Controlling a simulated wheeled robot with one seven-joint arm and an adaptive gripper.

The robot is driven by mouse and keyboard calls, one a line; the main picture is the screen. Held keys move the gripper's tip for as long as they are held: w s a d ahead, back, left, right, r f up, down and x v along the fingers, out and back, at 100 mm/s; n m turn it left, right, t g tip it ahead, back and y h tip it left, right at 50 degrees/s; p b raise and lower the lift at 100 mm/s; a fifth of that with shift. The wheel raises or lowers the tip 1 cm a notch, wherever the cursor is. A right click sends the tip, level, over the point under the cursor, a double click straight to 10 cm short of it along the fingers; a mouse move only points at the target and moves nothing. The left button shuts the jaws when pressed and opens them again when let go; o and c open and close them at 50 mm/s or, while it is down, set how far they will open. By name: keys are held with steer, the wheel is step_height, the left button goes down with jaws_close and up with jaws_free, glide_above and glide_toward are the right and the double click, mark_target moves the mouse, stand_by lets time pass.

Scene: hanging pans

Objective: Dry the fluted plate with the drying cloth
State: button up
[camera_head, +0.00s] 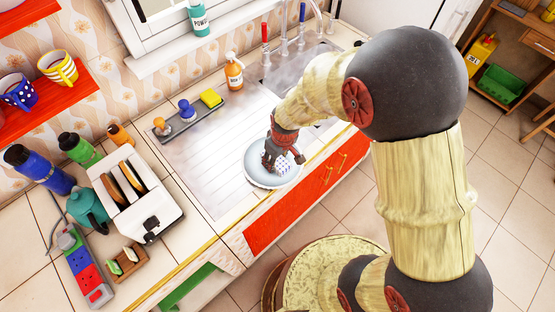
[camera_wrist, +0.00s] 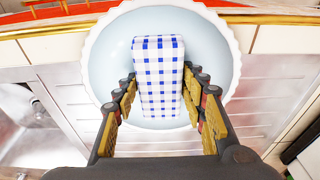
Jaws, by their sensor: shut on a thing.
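The fluted plate (camera_head: 256,174) is pale blue-white and lies near the front edge of the metal drainboard. In the wrist view the plate (camera_wrist: 107,52) shows its scalloped rim around the cloth. The drying cloth (camera_head: 284,165) is a blue-and-white checked block. In the wrist view the cloth (camera_wrist: 158,75) stands between my gripper's fingers over the plate. My gripper (camera_head: 277,157) is shut on the cloth, with a finger on each side in the wrist view (camera_wrist: 160,92). Whether the cloth's underside touches the plate is hidden.
The sink (camera_head: 300,72) with its taps lies behind the plate. A toaster (camera_head: 138,195) stands to the left. The ribbed drainboard (camera_head: 215,150) left of the plate is clear.

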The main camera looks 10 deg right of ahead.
steer(key=shift+w+a+r, duration=0.1)
steer(key=shift+w+a, duration=0.45)
steer(key=shift+w, duration=0.25)
steer(key=shift+w+a, duration=0.5)
steer(key=shift+w, duration=0.25)
steer(key=shift+s+d, duration=0.7)
steer(key=shift+s, duration=0.35)
steer(key=shift+s+d, duration=0.7)
steer(key=shift+s, duration=0.3)
steer(key=shift+w+a, duration=0.7)
steer(key=shift+w, duration=0.35)
steer(key=shift+w+a, duration=0.7)
steer(key=shift+w, duration=0.35)
steer(key=shift+r+p, duration=1.95)
steer(key=shift+r, duration=1.05)
steer(key=shift+r, duration=0.15)
steer(key=shift+r+p, duration=1)
steer(key=shift+r, duration=0.45)
